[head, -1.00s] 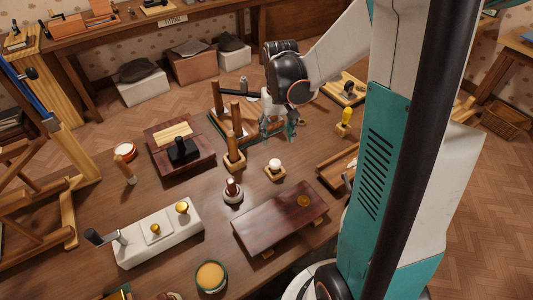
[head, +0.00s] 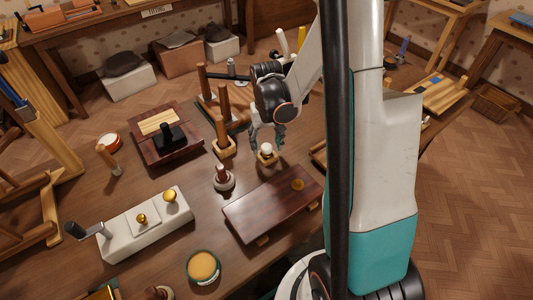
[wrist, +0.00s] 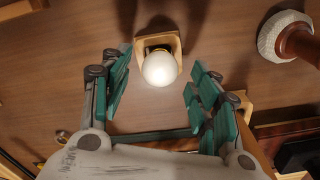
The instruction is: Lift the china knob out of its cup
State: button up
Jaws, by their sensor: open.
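The china knob (head: 267,148) is a round white ball sitting in a small square wooden cup (head: 267,159) on the table. In the wrist view the knob (wrist: 160,69) shows from above, with the cup's rim (wrist: 174,43) around and behind it. My gripper (head: 267,146) is open over the cup. In the wrist view its green-padded fingers (wrist: 157,88) stand to the left and right of the knob, with a clear gap on both sides. The lower part of the knob is hidden inside the cup.
A dark wooden board (head: 273,207) with a brass knob lies just in front. A round-based dark wooden stamp (head: 223,180) stands to the left, near an upright wooden post (head: 223,122). A white box with brass knobs (head: 146,224) lies at front left.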

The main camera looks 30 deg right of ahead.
jog(key=shift+f, duration=0.65)
jog(key=shift+r, duration=0.1)
jog(key=shift+c, duration=0.6)
jog(key=c, duration=1.1)
jog(key=shift+r, duration=0.1)
